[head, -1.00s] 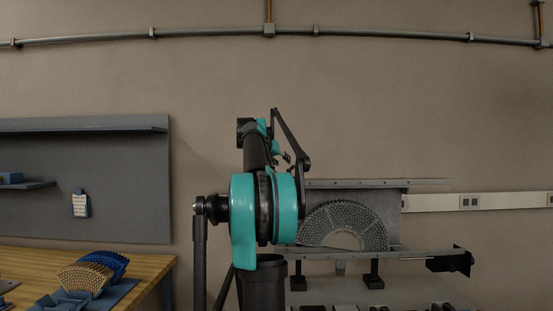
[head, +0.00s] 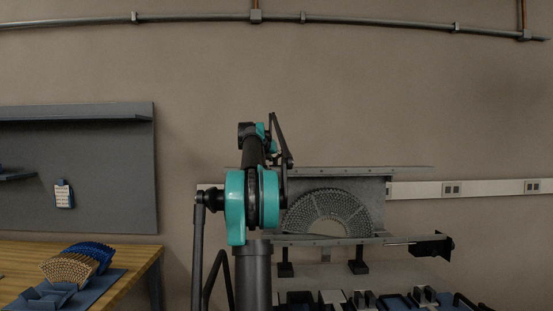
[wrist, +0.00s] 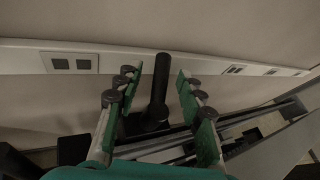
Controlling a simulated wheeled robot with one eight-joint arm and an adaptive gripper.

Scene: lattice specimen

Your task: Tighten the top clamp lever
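The lattice specimen (head: 328,214), a grey half-disc of fine cells, stands in a fixture between a top rail (head: 350,171) and a bottom rail (head: 330,239) in the head view. In the wrist view, a dark lever (wrist: 160,82) stands upright from a dark hub; I take it for the top clamp lever. My gripper (wrist: 157,75) is open, with one green finger on each side of the lever and visible gaps to both. In the head view my arm covers the fixture's left end, and the gripper cannot be made out there.
A black clamp part (head: 432,246) sticks out at the bottom rail's right end. Several dark parts (head: 375,300) lie on the surface below the fixture. A wooden bench (head: 130,258) with blue and tan pieces is at left. The wall with a white socket strip (head: 480,189) is behind.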

